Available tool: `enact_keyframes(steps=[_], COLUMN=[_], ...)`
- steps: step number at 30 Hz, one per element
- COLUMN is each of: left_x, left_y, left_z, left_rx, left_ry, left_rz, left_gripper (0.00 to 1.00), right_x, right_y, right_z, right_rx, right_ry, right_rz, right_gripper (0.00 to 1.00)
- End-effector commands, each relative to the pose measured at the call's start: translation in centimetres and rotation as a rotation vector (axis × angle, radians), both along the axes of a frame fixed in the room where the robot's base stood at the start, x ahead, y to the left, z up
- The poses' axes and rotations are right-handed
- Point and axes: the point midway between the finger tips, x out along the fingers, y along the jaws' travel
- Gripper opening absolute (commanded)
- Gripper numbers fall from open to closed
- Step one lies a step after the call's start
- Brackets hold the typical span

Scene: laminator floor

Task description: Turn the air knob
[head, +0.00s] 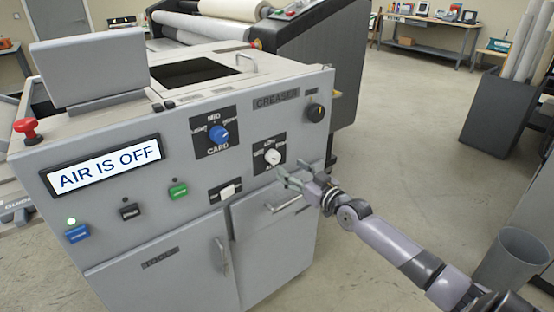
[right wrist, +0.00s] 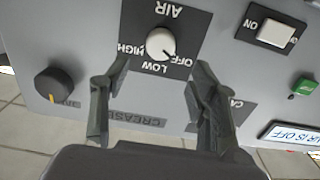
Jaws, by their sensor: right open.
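The white air knob (head: 273,157) sits on a black plate on the front of the grey creaser machine. In the right wrist view the air knob (right wrist: 160,44) is upside down, with its dark mark by OFF; LOW and HIGH are also printed on the plate. The display (head: 106,168) reads AIR IS OFF. My right gripper (head: 285,175) is in front of the panel, just below and right of the knob. In the wrist view its open fingers (right wrist: 160,68) point at the knob, one to each side, with nothing held. My left gripper is out of view.
A blue knob (head: 218,133), a black knob (head: 315,112), a white rocker switch (head: 228,191) and a green button (head: 178,190) share the panel. A door handle (head: 286,203) sticks out below my right gripper. Floor at the right is open, with a grey bin (head: 512,258).

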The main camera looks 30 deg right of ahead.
Motion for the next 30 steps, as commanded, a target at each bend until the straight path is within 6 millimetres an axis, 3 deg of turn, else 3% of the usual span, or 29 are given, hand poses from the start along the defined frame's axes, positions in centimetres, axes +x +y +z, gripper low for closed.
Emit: enact_keyframes(steps=[6, 13, 27, 30], left_x=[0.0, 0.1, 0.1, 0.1], left_y=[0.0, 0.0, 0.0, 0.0], left_z=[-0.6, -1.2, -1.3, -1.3], left_rx=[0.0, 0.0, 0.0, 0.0], left_ry=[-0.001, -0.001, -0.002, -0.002], left_rz=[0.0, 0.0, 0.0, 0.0], left_gripper=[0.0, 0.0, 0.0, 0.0], right_x=[3.9, 6.7, 7.8, 7.8], right_y=[0.3, 0.5, 0.6, 0.6], right_z=[0.0, -0.1, -0.1, -0.1], right_rx=[0.0, 0.0, -0.001, -0.001], right_ry=[-0.002, -0.001, 0.001, 0.001], right_rz=[-0.001, 0.0, 0.0, 0.0], right_gripper=[0.55, 0.55, 0.55, 0.5])
